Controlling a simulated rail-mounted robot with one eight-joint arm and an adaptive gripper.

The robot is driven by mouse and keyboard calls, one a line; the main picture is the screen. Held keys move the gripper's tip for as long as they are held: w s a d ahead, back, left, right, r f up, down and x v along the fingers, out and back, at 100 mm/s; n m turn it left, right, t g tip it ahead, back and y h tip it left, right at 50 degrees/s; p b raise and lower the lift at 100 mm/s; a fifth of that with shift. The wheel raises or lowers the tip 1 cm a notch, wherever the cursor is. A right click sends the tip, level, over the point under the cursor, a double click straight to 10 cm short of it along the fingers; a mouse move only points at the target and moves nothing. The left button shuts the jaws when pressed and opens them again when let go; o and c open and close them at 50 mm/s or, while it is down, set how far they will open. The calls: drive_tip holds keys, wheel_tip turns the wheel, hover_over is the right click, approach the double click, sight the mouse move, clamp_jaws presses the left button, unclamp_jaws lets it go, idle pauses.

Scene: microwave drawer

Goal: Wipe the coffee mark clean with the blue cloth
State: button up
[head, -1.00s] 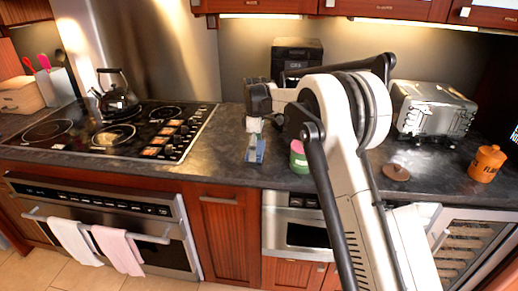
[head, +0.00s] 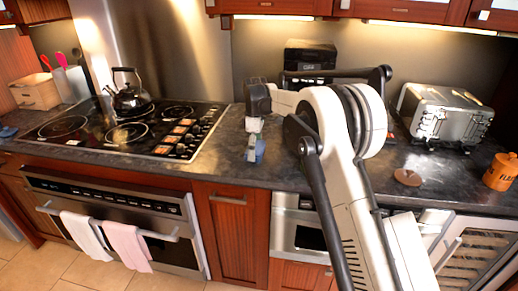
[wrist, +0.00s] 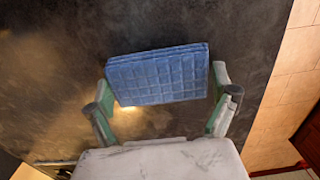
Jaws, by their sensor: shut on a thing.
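The blue cloth (wrist: 158,75) is a folded, quilted block held between the two fingers of my gripper (wrist: 162,88) in the wrist view. In the head view, the cloth (head: 256,151) shows small below my gripper (head: 254,134), over the dark counter just right of the cooktop. My gripper is shut on the cloth. Whether the cloth touches the counter is hard to tell. I cannot make out the coffee mark for certain in either view; the stone is mottled and has a bright reflection left of the cloth in the wrist view.
The black cooktop (head: 125,132) with a kettle (head: 129,93) is on the left. A toaster (head: 444,114), a brown round lid (head: 408,177) and an orange canister (head: 501,172) stand on the right. The counter's front edge runs close to my gripper. My arm hides the middle counter.

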sight(280, 156)
drive_tip(key=shift+a, duration=0.4)
drive_tip(key=shift+s+d+b, duration=0.25)
drive_tip(key=shift+d+b, duration=0.05)
drive_tip(key=shift+d, duration=1.4)
drive_tip(key=shift+s+d+b, duration=0.25)
drive_tip(key=shift+d+b, duration=0.1)
drive_tip(key=shift+d, duration=1.4)
drive_tip(key=shift+s+d+b, duration=0.25)
drive_tip(key=shift+d+b, duration=0.05)
drive_tip(key=shift+d, duration=1.4)
drive_tip(key=shift+a, duration=0.1)
drive_tip(key=shift+w+a, duration=0.25)
drive_tip(key=shift+a, duration=1.45)
drive_tip(key=shift+w+a, duration=0.25)
drive_tip(key=shift+a, duration=1.45)
drive_tip(key=shift+w+a, duration=0.25)
drive_tip(key=shift+a, duration=1.45)
drive_tip(key=shift+d, duration=0.1)
drive_tip(key=shift+s+d+b, duration=0.25)
drive_tip(key=shift+d, duration=1.45)
drive_tip(key=shift+s+d+b, duration=0.2)
drive_tip(key=shift+s+d, duration=0.1)
drive_tip(key=shift+d, duration=1.4)
drive_tip(key=shift+s+d+b, duration=0.25)
drive_tip(key=shift+d, duration=1.45)
